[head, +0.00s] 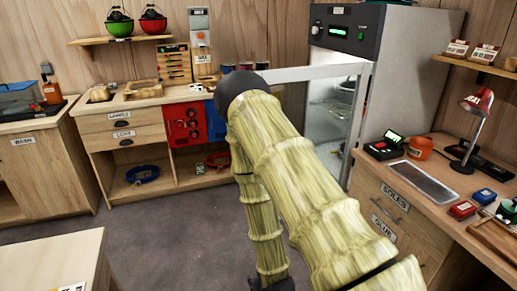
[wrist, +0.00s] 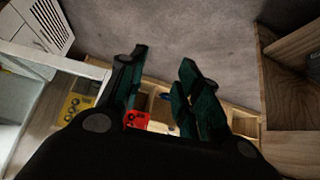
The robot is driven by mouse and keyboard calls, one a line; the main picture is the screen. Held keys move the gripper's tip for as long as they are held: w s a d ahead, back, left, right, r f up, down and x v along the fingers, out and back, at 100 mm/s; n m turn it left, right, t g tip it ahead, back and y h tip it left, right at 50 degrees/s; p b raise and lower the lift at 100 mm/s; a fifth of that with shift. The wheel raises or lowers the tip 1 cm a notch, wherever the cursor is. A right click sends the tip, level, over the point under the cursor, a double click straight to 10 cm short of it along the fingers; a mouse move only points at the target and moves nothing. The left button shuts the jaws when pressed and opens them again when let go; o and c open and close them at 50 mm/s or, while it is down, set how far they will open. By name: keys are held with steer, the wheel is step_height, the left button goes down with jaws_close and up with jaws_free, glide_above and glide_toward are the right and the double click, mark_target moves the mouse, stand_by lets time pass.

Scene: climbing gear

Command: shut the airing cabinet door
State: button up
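The airing cabinet (head: 400,75) is the tall grey unit at the back right, with a dark top panel and a green display. Its door (head: 322,73) stands open, a pale frame with a clear pane reaching left from the cabinet. My arm hides part of the door's left side. In the wrist view the pale door frame (wrist: 55,62) crosses the left side, and its end is close to my left finger; I cannot tell if they touch. My gripper (wrist: 162,60) has its two dark green fingers apart, with nothing seen held between them.
A workbench (head: 470,215) with a red lamp (head: 476,103) stands at the right. A drawer unit (head: 127,134) and a red box (head: 184,126) are along the back wall. A pale table (head: 50,262) is at the front left. Grey floor (head: 160,225) between them is clear.

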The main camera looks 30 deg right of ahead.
steer(key=w+d+r+m+t+h+p, duration=0.1)
steer(key=w+d+r+t, duration=0.2)
steer(key=w+d+r, duration=0.5)
steer(key=w+d+r+t+h+p, duration=0.1)
steer(key=w+d+r+t+h, duration=0.3)
steer(key=r, duration=0.9)
steer(key=w+d+r+m+t+y, duration=0.1)
steer(key=w+d+r+t, duration=0.25)
steer(key=w+r, duration=0.55)
steer(key=shift+g, duration=0.45)
steer(key=p+x, duration=0.1)
steer(key=x, duration=0.2)
steer(key=p+x, duration=0.1)
steer(key=x, duration=0.4)
steer(key=shift+w+d+r+p, duration=0.15)
steer(key=shift+d+r+p, duration=0.15)
steer(key=shift+d+p, duration=0.15)
jaws_close()
